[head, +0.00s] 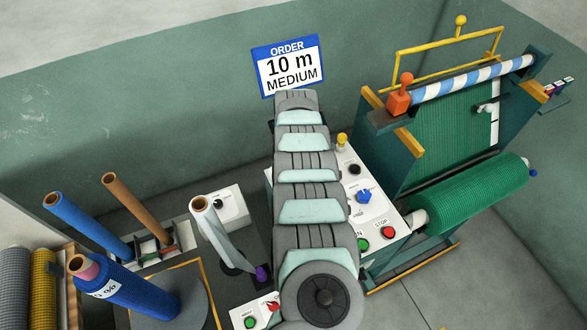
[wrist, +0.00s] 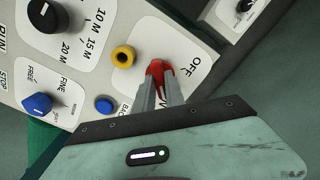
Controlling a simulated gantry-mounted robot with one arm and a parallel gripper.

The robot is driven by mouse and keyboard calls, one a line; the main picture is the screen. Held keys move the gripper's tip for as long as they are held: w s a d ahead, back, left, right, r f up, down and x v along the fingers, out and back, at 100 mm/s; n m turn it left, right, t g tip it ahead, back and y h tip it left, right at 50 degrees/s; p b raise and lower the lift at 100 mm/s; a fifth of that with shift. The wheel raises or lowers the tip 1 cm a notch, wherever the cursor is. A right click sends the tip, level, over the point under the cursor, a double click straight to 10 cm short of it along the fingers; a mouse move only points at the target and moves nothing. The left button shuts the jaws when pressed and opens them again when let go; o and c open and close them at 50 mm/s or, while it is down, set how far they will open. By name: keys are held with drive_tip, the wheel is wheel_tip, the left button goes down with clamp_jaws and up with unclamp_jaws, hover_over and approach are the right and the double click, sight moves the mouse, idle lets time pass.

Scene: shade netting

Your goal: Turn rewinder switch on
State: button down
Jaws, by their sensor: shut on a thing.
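The rewinder switch is a red knob (wrist: 157,68) on a white plate of the control panel (wrist: 90,120) in the wrist view. The word OFF is printed beside it; another label there is mostly hidden by my gripper. My gripper (wrist: 160,78) is shut on the red knob, one finger at each side. The fingers cover part of the knob, so I cannot tell exactly where it points. In the head view my arm hides the knob and my gripper; only the right part of the panel (head: 376,218) shows.
Near the knob are a yellow round part (wrist: 123,56), a blue button (wrist: 104,104), a blue knob (wrist: 36,104) and a black knob (wrist: 44,15). A green net roll (head: 468,194) is right of the panel. An order sign (head: 288,67) reads 10 m MEDIUM.

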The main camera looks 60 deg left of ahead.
idle(0.4)
drive_tip(key=c, duration=1.4)
unclamp_jaws()
wheel_tip(320, 180, up, 11)
drive_tip(key=b, duration=0.1)
drive_tip(key=shift+b, duration=0.3)
drive_tip(key=shift+f, duration=0.1)
